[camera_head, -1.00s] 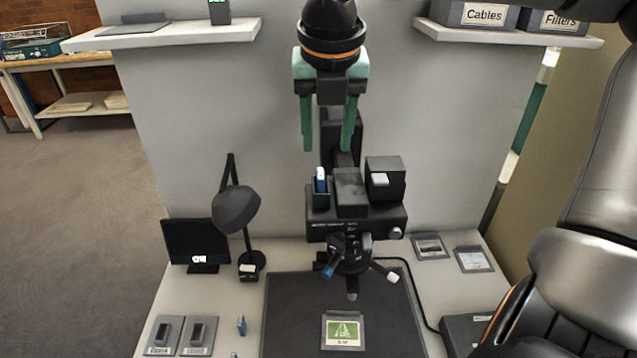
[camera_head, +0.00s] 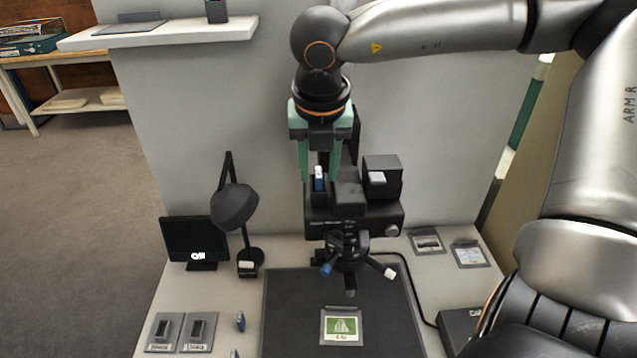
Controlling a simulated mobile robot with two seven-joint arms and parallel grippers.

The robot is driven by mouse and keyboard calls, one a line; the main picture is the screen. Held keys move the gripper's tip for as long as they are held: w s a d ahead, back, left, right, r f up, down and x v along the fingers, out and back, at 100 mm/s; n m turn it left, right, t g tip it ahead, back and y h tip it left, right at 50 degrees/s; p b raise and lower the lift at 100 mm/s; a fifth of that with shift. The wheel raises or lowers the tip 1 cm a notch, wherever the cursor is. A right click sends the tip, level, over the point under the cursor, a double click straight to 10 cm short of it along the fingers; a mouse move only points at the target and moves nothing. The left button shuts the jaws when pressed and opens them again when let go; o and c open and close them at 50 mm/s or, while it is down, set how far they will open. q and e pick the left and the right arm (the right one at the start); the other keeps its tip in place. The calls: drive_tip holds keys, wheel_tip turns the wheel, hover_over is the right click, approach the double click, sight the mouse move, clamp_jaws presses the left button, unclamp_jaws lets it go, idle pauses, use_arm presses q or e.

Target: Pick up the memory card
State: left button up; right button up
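A small blue piece with a white top (camera_head: 319,178) stands upright in a dark holder on the black microscope-like device (camera_head: 350,222); it may be the memory card, but I cannot read any marking. My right gripper (camera_head: 320,178) points down with its green fingers apart, one on each side of this piece in the picture. I cannot tell whether the fingers are level with it or behind it. Nothing is held between them. Similar small blue pieces lie at the front left of the table (camera_head: 240,322). My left gripper is out of view.
A desk lamp (camera_head: 235,207) and a small monitor (camera_head: 194,241) stand at the left. A dark block with a pale piece (camera_head: 381,178) is right of the holder. A picture card (camera_head: 341,326) lies on the dark mat (camera_head: 290,310).

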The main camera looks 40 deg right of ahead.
clamp_jaws()
idle(0.5)
